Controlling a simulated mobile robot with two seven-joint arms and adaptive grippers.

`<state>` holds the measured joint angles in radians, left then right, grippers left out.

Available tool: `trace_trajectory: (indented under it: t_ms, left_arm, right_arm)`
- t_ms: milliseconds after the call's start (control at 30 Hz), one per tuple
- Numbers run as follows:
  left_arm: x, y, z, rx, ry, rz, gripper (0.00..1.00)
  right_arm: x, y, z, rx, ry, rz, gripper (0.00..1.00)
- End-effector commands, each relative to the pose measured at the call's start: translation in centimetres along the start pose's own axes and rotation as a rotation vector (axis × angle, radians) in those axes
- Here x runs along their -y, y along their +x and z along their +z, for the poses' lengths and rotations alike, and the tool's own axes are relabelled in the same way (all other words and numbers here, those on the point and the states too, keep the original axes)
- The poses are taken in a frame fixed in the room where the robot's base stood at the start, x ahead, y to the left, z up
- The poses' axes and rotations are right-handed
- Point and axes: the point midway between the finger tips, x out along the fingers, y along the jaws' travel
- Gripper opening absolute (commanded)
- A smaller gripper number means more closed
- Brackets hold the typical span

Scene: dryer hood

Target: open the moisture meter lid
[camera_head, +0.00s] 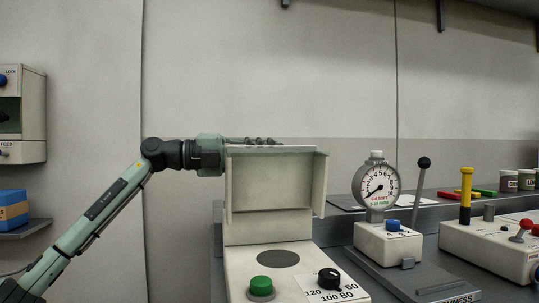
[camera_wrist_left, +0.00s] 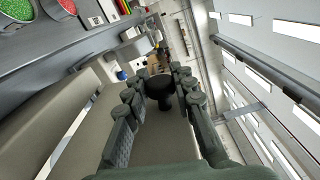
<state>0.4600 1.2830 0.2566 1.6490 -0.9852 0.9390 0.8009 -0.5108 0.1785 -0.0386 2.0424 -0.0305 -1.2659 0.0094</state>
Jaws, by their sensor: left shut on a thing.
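The moisture meter (camera_head: 240,262) is a cream unit with a grey round plate (camera_head: 278,259), a green button and a black dial on top. Its lid (camera_head: 272,182) stands raised, about upright, with its hollow inner side facing me. My left gripper (camera_head: 258,141) reaches in from the left along the lid's top edge, its fingers partly hidden behind it. In the left wrist view, the gripper (camera_wrist_left: 174,80) is shut on a black lid knob (camera_wrist_left: 160,88) between its fingers, beside the cream lid (camera_wrist_left: 60,125). My right gripper is not in view.
To the right stand a dial gauge (camera_head: 377,186) on a press with a black-knobbed lever (camera_head: 422,172), and a cream box (camera_head: 490,240) with a yellow handle. A wall unit (camera_head: 22,115) and a blue box (camera_head: 12,204) on a shelf are at the left.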

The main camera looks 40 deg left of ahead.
Motion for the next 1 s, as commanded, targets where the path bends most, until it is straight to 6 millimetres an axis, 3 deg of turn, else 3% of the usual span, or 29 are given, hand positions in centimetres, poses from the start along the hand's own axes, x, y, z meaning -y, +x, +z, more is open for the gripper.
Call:
trace_trajectory:
  t_ms: [67,100,233,667,833,1000]
  left_arm:
    - [0.1,-0.1,0.1,0.005,0.002,-0.002,0.00]
    - [0.1,-0.1,0.1,0.005,0.002,-0.002,0.29]
    - [0.1,-0.1,0.1,0.003,0.002,-0.001,0.45]
    - [-0.1,-0.6,0.0,0.000,0.000,0.001,0.47]
    - [-0.2,-2.6,0.0,0.002,-0.001,0.002,0.47]
    - [-0.1,-6.2,0.1,0.004,0.000,-0.002,0.47]
  right_arm:
    - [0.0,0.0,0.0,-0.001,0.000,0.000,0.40]
    - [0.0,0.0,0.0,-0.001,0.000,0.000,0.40]
    - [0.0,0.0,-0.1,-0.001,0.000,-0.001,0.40]
    - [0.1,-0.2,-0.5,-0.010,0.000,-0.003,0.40]
    - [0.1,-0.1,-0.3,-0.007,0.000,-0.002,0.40]
    - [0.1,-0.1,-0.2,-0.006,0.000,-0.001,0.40]
